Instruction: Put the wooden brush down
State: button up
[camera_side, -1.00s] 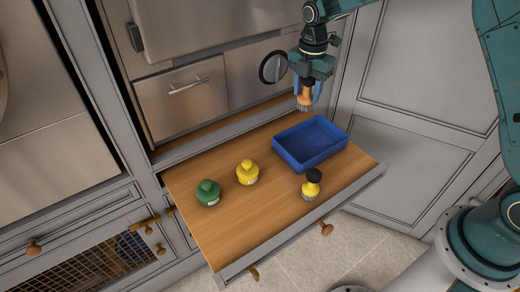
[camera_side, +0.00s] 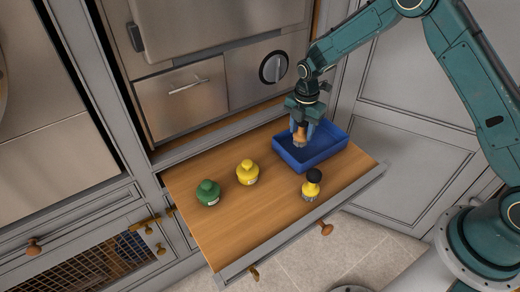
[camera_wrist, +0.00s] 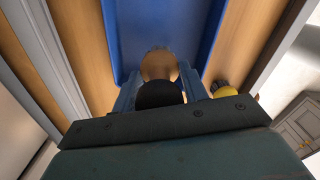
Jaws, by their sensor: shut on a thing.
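The wooden brush (camera_side: 300,135) is held upright, bristles down, in my gripper (camera_side: 302,125). In the side view it is over the left part of the blue tray (camera_side: 339,147); I cannot tell if the bristles touch the tray floor. In the wrist view the brush (camera_wrist: 160,68) shows its wooden body and a dark end between the two blue fingers of my gripper (camera_wrist: 158,90). The blue tray (camera_wrist: 205,20) lies beyond it there.
The tray stands on a pulled-out wooden board (camera_side: 235,215). A green bottle (camera_side: 207,193) and a yellow bottle (camera_side: 247,172) stand to its left. The board's front left is clear.

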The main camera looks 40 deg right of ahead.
aim_at(301, 134)
jog(key=shift+f, duration=2.1)
jog(key=shift+f, duration=0.1)
jog(key=o, duration=1)
notch_tip(301, 134, up, 12)
jog(key=shift+f, duration=0.1)
jog(key=shift+r, duration=0.2)
